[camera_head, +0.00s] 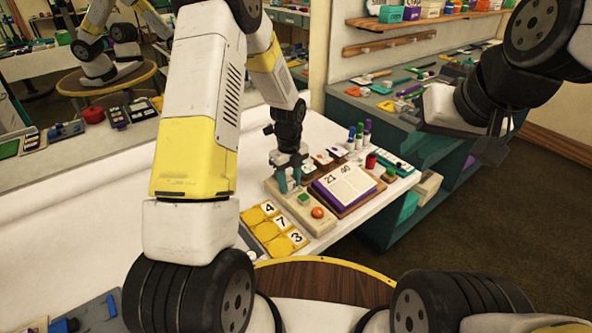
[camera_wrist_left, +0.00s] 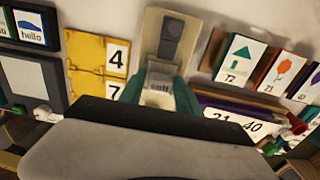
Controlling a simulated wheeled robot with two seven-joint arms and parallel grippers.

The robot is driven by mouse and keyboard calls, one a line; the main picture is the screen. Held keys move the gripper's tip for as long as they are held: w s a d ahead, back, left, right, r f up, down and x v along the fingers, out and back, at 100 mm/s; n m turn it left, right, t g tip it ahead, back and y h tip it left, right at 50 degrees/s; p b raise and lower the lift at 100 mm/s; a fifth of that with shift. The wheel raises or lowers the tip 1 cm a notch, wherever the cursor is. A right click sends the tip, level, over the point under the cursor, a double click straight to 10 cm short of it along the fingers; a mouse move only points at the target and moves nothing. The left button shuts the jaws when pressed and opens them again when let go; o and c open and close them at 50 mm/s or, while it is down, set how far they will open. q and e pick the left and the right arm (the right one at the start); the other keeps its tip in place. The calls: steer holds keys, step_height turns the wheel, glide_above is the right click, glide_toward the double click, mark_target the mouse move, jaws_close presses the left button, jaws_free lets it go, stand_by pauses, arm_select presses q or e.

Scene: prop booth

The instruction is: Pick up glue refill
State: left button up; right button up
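My left gripper (camera_head: 288,181) points down over a beige device (camera_head: 318,222) with a green and an orange button on the table. In the left wrist view its teal fingers (camera_wrist_left: 160,88) stand on either side of a small pale piece with dark print (camera_wrist_left: 158,87). This may be the glue refill; its label is too blurred to read. I cannot tell whether the fingers touch it. My right gripper (camera_head: 491,150) is dark and hangs at the right, away from the table items; its fingers do not show clearly.
A yellow number board (camera_head: 262,232) lies beside the device, with a flip calendar (camera_head: 345,186) on its other side. Several picture cards (camera_head: 322,158) and capped marker-like tubes (camera_head: 359,136) stand behind.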

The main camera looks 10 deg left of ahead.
arm_select(q)
jaws_close()
steer(key=shift+r, duration=0.15)
